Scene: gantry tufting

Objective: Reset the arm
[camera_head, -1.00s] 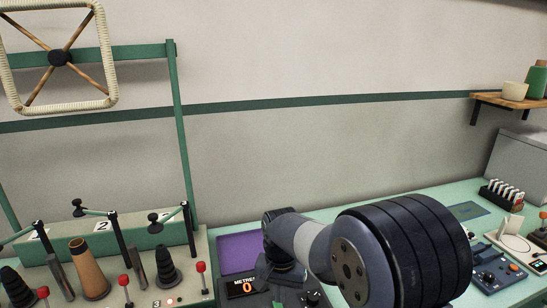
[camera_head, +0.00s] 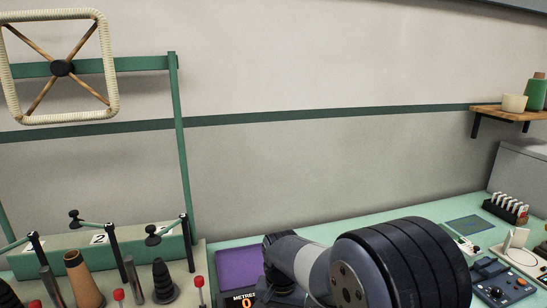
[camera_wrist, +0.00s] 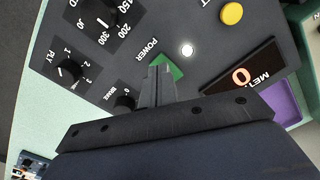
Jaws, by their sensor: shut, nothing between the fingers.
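My arm (camera_head: 320,270) reaches over the bench at the lower middle of the head view, and its large dark joint hides part of the bench. In the wrist view my gripper (camera_wrist: 160,72) is shut and empty. Its fingertips are over a dark control panel (camera_wrist: 130,60), in front of a green square button (camera_wrist: 172,68) beside the word POWER. I cannot tell whether they touch it. A lit white lamp (camera_wrist: 187,50) and a yellow button (camera_wrist: 232,14) are just beyond. The panel's display (camera_head: 243,302) reads 0 in the head view.
A green-framed stand (camera_head: 180,130) with a wound square reel (camera_head: 62,68), cones and red-topped levers is at left. Several small devices and a rack (camera_head: 505,208) are at right.

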